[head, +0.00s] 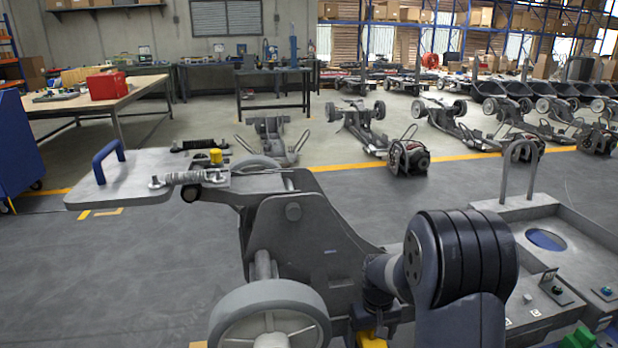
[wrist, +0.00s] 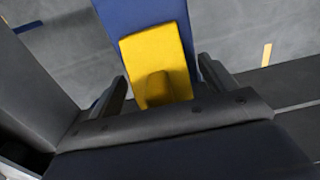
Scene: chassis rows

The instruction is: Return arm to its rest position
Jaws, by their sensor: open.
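My arm (head: 460,262) shows in the head view at the lower right, bent, with its dark ringed joint in front of a grey chassis. My gripper (wrist: 163,72) shows in the wrist view with its two dark fingers apart. A yellow block (wrist: 157,52) with a rounded stub lies in line with the gap between the fingers, over a blue strip (wrist: 135,14). I cannot tell whether the fingers touch the block. In the head view the gripper itself is not clearly visible; a yellow piece (head: 372,338) shows below the arm at the bottom edge.
A grey chassis (head: 310,235) with a wheel (head: 270,312) stands close in front, left of the arm. A plate with a blue handle (head: 108,162) extends left. A grey tray unit (head: 575,222) stands at the right. Open floor (head: 110,270) lies at the left. More chassis stand behind.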

